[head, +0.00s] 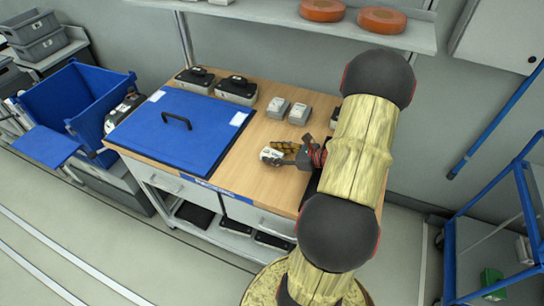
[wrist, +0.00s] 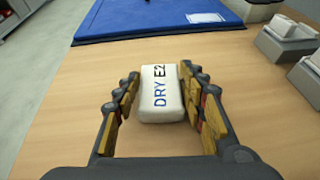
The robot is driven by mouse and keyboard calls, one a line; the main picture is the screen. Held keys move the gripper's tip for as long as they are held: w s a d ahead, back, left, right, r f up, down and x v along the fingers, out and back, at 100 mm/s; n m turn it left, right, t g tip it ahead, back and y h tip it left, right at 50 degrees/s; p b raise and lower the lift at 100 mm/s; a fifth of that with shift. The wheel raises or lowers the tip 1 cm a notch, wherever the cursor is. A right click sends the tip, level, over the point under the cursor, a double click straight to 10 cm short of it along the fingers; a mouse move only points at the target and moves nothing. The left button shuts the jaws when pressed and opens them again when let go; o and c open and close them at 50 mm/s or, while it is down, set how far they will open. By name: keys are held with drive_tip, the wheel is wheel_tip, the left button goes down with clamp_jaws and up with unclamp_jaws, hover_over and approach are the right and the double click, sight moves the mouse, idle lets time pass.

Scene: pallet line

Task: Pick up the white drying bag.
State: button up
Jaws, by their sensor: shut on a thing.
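The white drying bag (wrist: 162,100) is a small pale block with dark "DRY E2" lettering. In the wrist view it sits between the two fingers of my gripper (wrist: 166,80), with its near end between the yellow pads and its far end sticking out ahead. In the head view the bag (head: 270,157) shows at the left end of my gripper (head: 280,152), over the wooden bench top (head: 254,181). My gripper is shut on the bag. I cannot tell whether the bag still touches the wood.
A blue lid with a black handle (head: 180,137) covers the bench's left part. Two small grey boxes (head: 278,107) (head: 299,114) stand behind the bag. Black-topped cases (head: 236,90) line the back edge. An open blue crate (head: 78,100) stands left. Bare wood lies around the bag.

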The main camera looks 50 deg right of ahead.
drive_tip(key=shift+c, duration=1.3)
